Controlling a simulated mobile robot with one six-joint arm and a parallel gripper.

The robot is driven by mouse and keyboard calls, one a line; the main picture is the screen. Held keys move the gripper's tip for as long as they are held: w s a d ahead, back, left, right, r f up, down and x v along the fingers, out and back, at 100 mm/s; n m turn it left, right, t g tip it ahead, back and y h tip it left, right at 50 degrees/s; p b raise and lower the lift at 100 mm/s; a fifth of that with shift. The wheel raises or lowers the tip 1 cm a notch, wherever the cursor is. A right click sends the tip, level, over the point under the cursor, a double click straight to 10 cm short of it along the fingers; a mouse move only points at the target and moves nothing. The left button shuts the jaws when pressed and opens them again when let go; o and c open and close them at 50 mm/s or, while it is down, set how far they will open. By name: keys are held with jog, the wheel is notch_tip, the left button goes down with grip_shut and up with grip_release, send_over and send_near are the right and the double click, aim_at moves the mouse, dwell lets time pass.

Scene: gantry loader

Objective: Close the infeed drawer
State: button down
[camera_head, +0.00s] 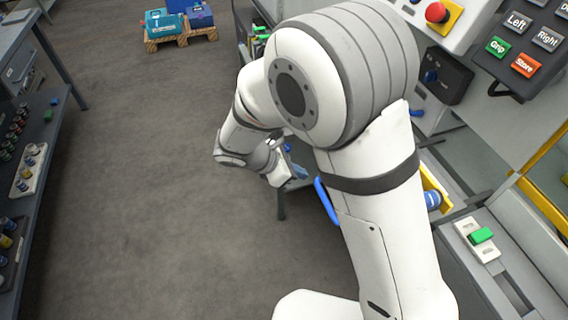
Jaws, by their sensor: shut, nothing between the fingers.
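My white arm fills the middle of the view and reaches down to my gripper (299,173), which is small and partly hidden behind my arm. The gripper is shut and empty. Just to its right is a curved blue handle (326,201), apart from the fingers as far as I can tell. A yellow-edged part (430,181) with a blue cylinder (433,199) shows to the right of my arm. The handle and this part look like the infeed drawer, but my arm hides what lies between them, so I cannot tell how far it stands out.
A control panel with a red button (436,12) and labelled keys (517,21) stands at the upper right. A green switch (481,236) sits at the lower right. A dark workbench (55,130) lines the left. Grey floor (150,180) between is clear, with blue boxes (165,25) on a pallet behind.

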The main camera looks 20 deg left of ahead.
jog(key=w+d, duration=0.1)
jog(key=d, duration=0.1)
jog(key=w+d+p, duration=0.1)
jog(key=d, duration=0.1)
jog(key=shift+w+f, duration=0.3)
